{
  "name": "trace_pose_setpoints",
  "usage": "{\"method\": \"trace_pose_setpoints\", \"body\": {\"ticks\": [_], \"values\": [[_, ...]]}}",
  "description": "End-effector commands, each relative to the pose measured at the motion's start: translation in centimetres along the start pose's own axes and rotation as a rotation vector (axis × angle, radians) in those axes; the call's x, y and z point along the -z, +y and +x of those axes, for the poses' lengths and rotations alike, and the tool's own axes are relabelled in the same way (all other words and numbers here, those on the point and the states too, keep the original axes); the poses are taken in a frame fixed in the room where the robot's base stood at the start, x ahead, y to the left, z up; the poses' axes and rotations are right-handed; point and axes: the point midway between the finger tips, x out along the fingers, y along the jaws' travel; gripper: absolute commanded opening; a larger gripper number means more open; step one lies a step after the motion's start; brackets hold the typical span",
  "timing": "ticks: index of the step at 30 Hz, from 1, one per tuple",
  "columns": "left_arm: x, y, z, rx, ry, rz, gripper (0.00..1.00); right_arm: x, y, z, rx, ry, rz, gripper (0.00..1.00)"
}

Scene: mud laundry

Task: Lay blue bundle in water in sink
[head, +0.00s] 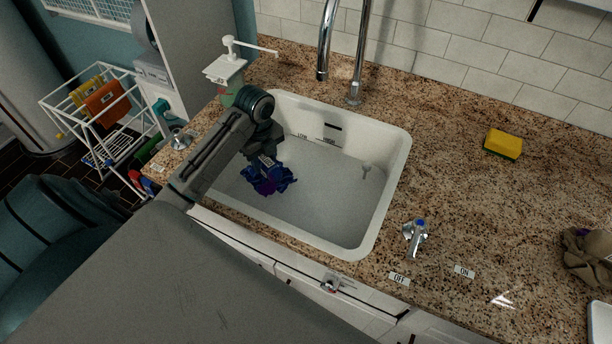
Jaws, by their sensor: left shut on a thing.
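The blue bundle (267,180), crumpled blue and purple cloth, is in the left part of the white sink (396,165) in the head view. My left gripper (265,160) reaches in over the sink's left side and is shut on the top of the bundle. The sink holds greyish water (325,205). I cannot tell whether the bundle touches the water. The fingertips are partly hidden by the cloth and the wrist. My right gripper does not show.
A chrome faucet (358,60) stands behind the sink. A soap dispenser (226,68) is at the back left corner. A tap handle (415,238) with OFF and ON labels is at right. A yellow sponge (503,143) and a brown cloth (588,255) lie on the granite counter.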

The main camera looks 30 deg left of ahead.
Motion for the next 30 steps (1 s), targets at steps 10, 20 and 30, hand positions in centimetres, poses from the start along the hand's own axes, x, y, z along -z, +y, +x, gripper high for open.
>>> {"method": "trace_pose_setpoints", "body": {"ticks": [10,20,30], "values": [[0.1,0.1,5.2,-0.003,0.004,0.001,0.1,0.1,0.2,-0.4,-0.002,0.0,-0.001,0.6],[0.1,0.1,9.2,-0.002,0.002,0.001,0.1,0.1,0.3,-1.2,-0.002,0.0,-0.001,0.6],[0.0,0.1,11.1,0.0,-0.001,0.003,0.1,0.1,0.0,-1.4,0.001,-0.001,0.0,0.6]]}}
